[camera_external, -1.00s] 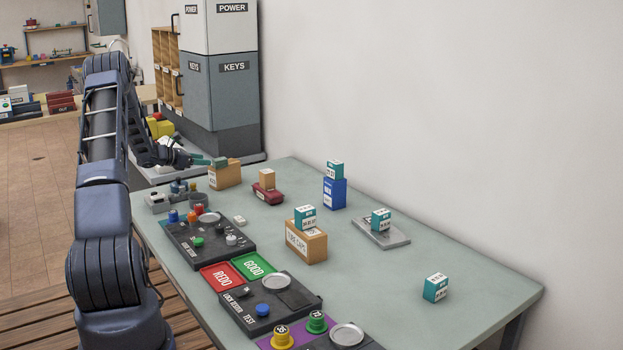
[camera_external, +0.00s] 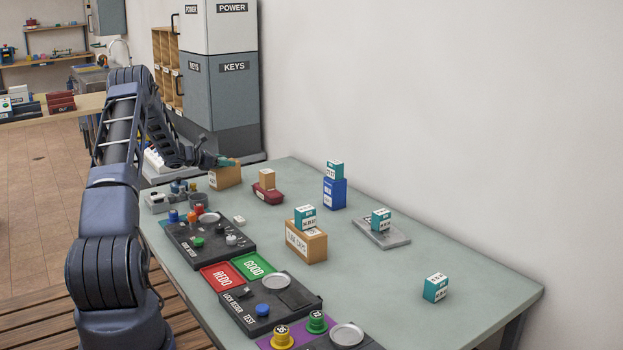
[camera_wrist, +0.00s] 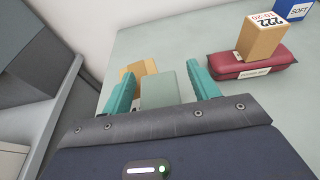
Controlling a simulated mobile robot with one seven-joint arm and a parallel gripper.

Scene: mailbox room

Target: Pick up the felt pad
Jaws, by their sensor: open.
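A grey-green block (camera_wrist: 160,88), which looks like the felt pad, shows between my fingers in the wrist view. A tan box (camera_wrist: 138,69) is just behind it; the same labelled tan box (camera_external: 225,177) stands at the table's far left end in the external view. My gripper (camera_wrist: 162,82) is open, one teal finger on each side of the pad. Whether the fingers touch it cannot be told. In the external view my gripper (camera_external: 222,162) is at the top of the tan box and largely hides the pad.
A dark red pouch (camera_external: 267,194) with a small tan block on it lies right of the tan box. A blue box (camera_external: 335,193) stands farther right. A grey cabinet (camera_external: 222,95) rises behind the table's far end. The table is clear between pouch and blue box.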

